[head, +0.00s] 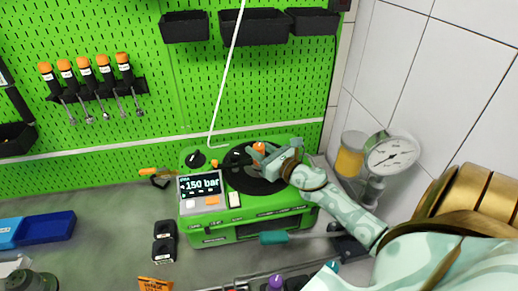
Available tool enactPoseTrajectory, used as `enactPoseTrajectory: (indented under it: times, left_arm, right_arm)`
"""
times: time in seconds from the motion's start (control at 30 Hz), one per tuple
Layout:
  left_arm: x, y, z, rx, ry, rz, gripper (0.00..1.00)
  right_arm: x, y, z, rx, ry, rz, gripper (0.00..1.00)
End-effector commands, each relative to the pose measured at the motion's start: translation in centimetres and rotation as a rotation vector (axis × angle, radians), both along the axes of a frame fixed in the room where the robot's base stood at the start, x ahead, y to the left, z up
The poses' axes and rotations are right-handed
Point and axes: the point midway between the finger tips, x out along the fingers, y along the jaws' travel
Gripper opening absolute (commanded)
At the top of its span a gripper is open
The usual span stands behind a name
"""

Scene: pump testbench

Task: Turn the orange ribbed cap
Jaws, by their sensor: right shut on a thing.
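The orange ribbed cap (259,148) stands on the black round top (238,178) of the green pump unit (250,232). My right gripper (264,155) reaches in from the right and is shut on the cap, which shows between its fingers. The cap's lower part is hidden by the gripper. My left gripper is not in view.
A pressure gauge (391,154) and an amber-filled jar (351,155) stand right of the unit, close to my right arm. A teal-handled tool (274,238) lies in front. Grey bench on the left is partly clear.

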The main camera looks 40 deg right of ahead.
Motion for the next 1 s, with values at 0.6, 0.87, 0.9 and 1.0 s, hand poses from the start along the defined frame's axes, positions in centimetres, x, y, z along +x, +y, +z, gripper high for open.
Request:
enactPoseTrajectory:
  times: [0.6, 0.87, 0.9, 1.0]
  left_arm:
    - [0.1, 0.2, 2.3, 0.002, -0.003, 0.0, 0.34]
    - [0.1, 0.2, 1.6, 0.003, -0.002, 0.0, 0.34]
    - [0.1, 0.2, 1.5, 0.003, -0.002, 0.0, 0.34]
    - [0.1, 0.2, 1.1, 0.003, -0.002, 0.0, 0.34]
  right_arm:
    - [0.1, 0.2, 0.1, 0.006, 0.0, -0.474, 0.07]
    - [0.1, 0.2, -0.1, 0.005, 0.0, -0.707, 0.07]
    - [0.1, 0.2, -0.1, 0.004, -0.001, -0.739, 0.07]
    - [0.1, 0.2, -0.1, 0.004, 0.0, -0.812, 0.07]
